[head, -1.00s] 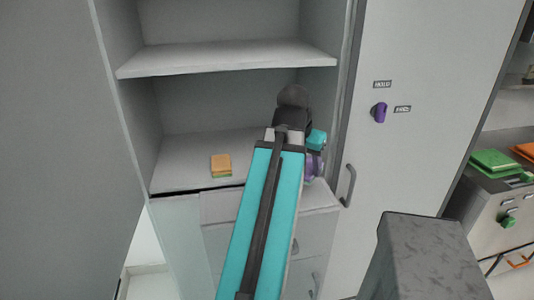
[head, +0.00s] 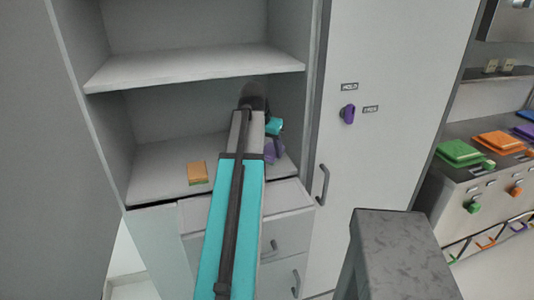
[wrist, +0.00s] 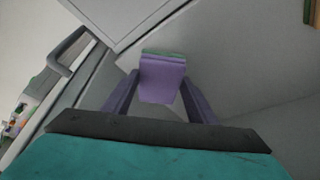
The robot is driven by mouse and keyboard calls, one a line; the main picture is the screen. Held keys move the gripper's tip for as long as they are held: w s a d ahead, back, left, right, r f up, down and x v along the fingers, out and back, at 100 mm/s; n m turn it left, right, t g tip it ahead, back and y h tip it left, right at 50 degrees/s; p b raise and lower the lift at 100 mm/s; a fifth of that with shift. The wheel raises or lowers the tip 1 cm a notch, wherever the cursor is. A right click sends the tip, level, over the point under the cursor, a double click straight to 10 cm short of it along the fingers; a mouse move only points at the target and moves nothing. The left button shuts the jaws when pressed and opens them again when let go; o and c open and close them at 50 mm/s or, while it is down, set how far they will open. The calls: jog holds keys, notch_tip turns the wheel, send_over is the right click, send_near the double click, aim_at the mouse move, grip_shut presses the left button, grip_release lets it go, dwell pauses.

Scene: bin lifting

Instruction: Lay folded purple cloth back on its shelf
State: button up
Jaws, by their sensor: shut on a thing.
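The folded purple cloth (wrist: 162,84) shows in the wrist view as a small purple block with a green edge at its far end. My gripper (wrist: 160,77) has its two purple fingers on either side of the cloth and is shut on it. In the head view my gripper (head: 272,152) shows only as purple parts beside my arm, at the right of the lower shelf (head: 150,182). My arm hides part of it, and I cannot tell the cloth from the fingers there. The cloth's contact with the shelf cannot be made out.
An orange block with a green underside (head: 198,173) lies near the front edge of the lower shelf, left of my arm. An upper shelf (head: 190,68) hangs above. A closed door (head: 400,120) stands at right, and drawers (head: 285,240) sit below. The shelf's left part is clear.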

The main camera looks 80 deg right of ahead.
aim_at(266, 151)
jog(key=shift+w+d, duration=0.1)
jog(key=shift+d, duration=0.15)
jog(key=shift+w+d, duration=0.2)
jog(key=shift+d, duration=0.25)
jog(key=shift+d+f+p, duration=0.1)
jog(key=shift+f+p, duration=0.15)
jog(key=shift+p, duration=0.1)
jog(key=shift+f+p, duration=0.6)
jog(key=shift+f, duration=1)
jog(key=o, duration=0.9)
jog(key=shift+f, duration=0.1)
jog(key=shift+r, duration=0.2)
